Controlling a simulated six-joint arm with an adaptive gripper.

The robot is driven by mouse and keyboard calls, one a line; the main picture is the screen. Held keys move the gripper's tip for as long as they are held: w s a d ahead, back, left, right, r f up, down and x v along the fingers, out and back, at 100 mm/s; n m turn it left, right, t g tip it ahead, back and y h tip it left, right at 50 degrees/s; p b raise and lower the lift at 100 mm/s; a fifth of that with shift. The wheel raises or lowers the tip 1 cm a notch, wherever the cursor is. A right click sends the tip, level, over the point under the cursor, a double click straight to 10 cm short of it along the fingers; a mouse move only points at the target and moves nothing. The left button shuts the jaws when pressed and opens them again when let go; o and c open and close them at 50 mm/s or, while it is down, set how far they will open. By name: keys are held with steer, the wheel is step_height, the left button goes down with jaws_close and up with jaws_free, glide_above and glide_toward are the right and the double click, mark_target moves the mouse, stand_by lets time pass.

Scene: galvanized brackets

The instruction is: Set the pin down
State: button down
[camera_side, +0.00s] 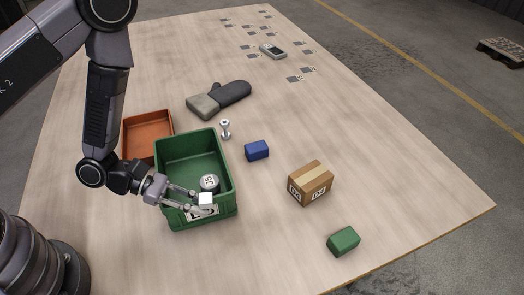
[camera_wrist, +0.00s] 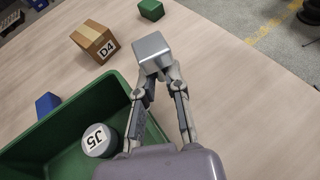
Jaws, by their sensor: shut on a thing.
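My gripper (camera_side: 197,199) is shut on a small silver block (camera_side: 205,198). In the wrist view, the fingertips (camera_wrist: 157,76) close on the smooth, box-shaped silver block (camera_wrist: 152,50). In the side view the block shows in front of the green bin's near wall; in the wrist view it lies outside the bin's rim, over the bare table. I cannot tell its exact height. A silver piece with a wide head and foot and a thin waist (camera_side: 225,129) stands upright on the table behind the bin. I cannot tell which of the two is the pin.
The green bin (camera_side: 226,164) holds a grey round weight marked J5 (camera_wrist: 97,141). An orange tray (camera_side: 147,120), oven mitt (camera_side: 232,93), blue block (camera_side: 257,150), cardboard box (camera_side: 311,184) and green block (camera_side: 343,241) stand around. The table right of the cardboard box is clear.

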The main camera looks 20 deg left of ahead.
steer(key=m+g, duration=0.2)
glide_above(202, 263)
step_height(202, 263, down, 3)
step_height(202, 263, down, 3)
steer(key=shift+f+h, duration=0.2)
steer(key=shift+h, duration=0.1)
steer(key=shift+f, duration=2.15)
steer(key=shift+f, duration=0.2)
steer(key=c, duration=1.1)
jaws_free()
steer(key=shift+c, duration=0.2)
steer(key=shift+r, duration=0.1)
